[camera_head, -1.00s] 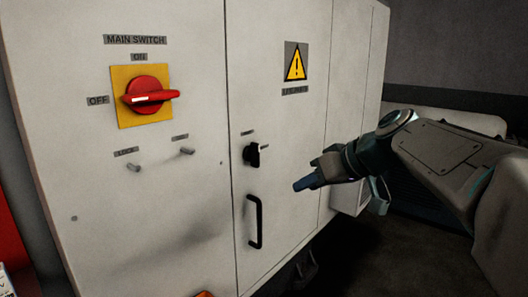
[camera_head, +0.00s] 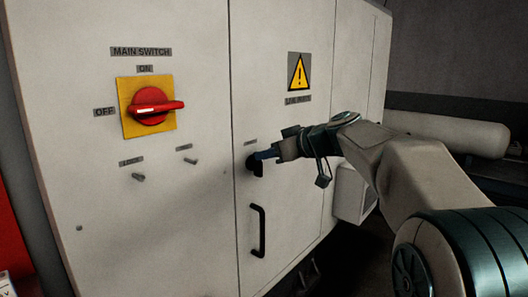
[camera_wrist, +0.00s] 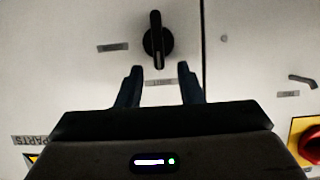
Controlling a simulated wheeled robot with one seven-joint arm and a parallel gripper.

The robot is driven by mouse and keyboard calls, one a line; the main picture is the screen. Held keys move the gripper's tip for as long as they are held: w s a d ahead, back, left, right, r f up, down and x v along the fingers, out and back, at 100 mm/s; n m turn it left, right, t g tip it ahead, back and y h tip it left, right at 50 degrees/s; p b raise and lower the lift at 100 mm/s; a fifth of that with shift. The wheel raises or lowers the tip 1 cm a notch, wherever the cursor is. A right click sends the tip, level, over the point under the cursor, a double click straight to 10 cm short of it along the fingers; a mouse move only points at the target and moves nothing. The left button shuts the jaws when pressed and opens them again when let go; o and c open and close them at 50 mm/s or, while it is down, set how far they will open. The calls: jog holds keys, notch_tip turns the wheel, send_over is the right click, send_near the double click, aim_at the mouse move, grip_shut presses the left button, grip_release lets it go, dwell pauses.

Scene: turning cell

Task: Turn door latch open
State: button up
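The door latch is a black knob with a raised grip bar on the pale cabinet door; it shows partly behind my gripper in the head view (camera_head: 253,166). In the wrist view the latch (camera_wrist: 157,40) has its bar nearly upright in the picture, on a round base. My gripper (camera_head: 266,154) is in front of the latch. In the wrist view my two dark fingers (camera_wrist: 159,72) are apart, with the near end of the bar lined up between their tips. Nothing is held. I cannot tell whether the fingers touch the latch.
A black door handle (camera_head: 258,231) sits below the latch. A red main switch on a yellow plate (camera_head: 149,107) is on the left door, with two small locks (camera_head: 138,177) below it. A grey box (camera_head: 353,192) juts out at right.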

aim_at(257, 164)
jog(key=shift+x, duration=1.45)
grip_shut()
